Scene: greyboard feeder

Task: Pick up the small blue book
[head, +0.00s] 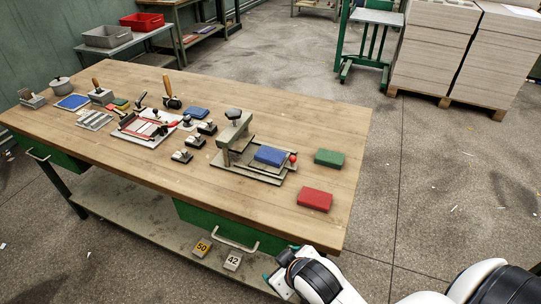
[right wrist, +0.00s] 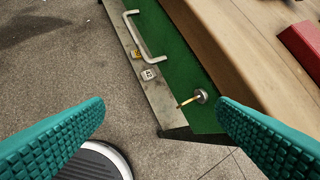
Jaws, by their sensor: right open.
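A small blue book (head: 270,155) lies flat on the grey press-like stand (head: 236,135) towards the right end of the workbench. A second, smaller blue block (head: 197,112) lies farther back on the bench; I cannot tell if it is a book. My right gripper (head: 281,268) is low in front of the bench's front right edge, apart from every book. In the right wrist view its two teal fingers (right wrist: 160,112) are wide apart with nothing between them. My left gripper is in neither view.
A red book (head: 315,199) and a green book (head: 329,157) lie near the wooden bench's (head: 235,194) right end. A green drawer with a handle (head: 235,240) is under the front edge. Number tags 50 (head: 202,248) and 42 (head: 233,261) are below. Small tools crowd the bench's left half.

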